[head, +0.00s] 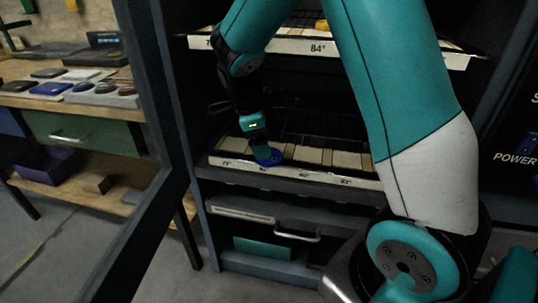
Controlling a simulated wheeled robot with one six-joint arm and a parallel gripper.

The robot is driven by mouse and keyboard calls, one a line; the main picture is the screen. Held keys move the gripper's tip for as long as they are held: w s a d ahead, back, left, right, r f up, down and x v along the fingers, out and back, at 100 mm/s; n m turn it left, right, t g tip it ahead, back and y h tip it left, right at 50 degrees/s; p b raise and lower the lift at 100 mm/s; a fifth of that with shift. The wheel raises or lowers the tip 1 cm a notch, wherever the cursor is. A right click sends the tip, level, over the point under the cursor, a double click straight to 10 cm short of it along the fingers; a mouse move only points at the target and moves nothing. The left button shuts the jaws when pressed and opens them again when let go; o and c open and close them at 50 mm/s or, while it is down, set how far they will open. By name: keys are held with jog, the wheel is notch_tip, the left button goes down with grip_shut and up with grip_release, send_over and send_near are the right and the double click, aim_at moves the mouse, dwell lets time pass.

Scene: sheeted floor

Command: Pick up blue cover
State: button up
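A small round blue cover (269,158) lies at the front of the lower rack shelf (225,162), by the number labels. My arm reaches down into the rack from above. My gripper (261,147) points down at the cover, with its tip over or against it. The fingers are small and dark here, so I cannot tell whether they are open or shut on the cover. Part of the cover is hidden behind the gripper tip.
An upper shelf (290,46) marked 84° stands above, and dark uprights frame the rack. A handled drawer (260,222) is below. At left, a wooden bench (60,101) holds several dark, red and blue items. My arm link covers the rack's right side.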

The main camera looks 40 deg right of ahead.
jog(key=b+x, duration=0.1)
jog(key=x, duration=0.4)
jog(key=shift+f, duration=0.2)
jog(key=c, duration=1)
jog(key=shift+r, duration=0.15)
